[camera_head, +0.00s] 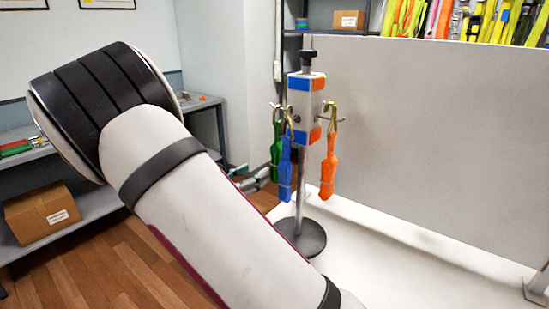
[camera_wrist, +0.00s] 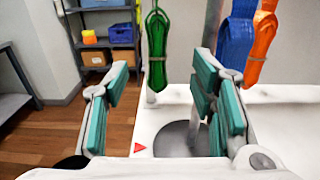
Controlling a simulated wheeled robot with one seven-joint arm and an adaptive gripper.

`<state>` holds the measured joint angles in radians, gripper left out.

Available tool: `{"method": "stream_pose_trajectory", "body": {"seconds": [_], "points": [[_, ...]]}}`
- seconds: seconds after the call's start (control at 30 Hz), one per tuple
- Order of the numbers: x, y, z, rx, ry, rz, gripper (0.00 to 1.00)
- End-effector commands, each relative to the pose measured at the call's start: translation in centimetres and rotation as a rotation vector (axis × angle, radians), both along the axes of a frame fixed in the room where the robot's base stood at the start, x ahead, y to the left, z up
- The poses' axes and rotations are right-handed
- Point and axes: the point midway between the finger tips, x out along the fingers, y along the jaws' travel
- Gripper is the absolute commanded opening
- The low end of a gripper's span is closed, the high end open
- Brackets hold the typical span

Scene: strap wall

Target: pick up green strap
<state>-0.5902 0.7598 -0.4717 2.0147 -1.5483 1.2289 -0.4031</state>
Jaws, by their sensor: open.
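The green strap (camera_head: 276,150) hangs in a folded bundle from a hook at the left of a small stand (camera_head: 306,105). In the head view it is partly hidden behind the blue strap (camera_head: 285,163). In the wrist view the green strap (camera_wrist: 157,48) hangs upright ahead, between the lines of my two fingers and above them in the picture. My gripper (camera_wrist: 160,105) is open and empty, its teal pads apart. The blue strap (camera_wrist: 236,40) and the orange strap (camera_wrist: 262,45) hang to the right. My arm hides much of the gripper in the head view.
The stand's round base (camera_head: 297,238) rests on a white table (camera_head: 365,265). A grey panel (camera_head: 430,130) rises behind it. Shelves with cardboard boxes (camera_head: 40,212) stand at the left. The orange strap (camera_head: 329,175) hangs on the stand's right hook.

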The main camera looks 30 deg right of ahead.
Motion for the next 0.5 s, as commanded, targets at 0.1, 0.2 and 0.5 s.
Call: {"method": "stream_pose_trajectory", "body": {"seconds": [0.1,0.2,0.5], "points": [[0.5,-0.8,0.0,-0.009,0.004,0.004,0.51],[1.0,-2.5,0.1,-0.009,0.004,0.000,0.51],[2.8,-7.2,0.1,-0.007,0.004,0.002,0.51]]}}
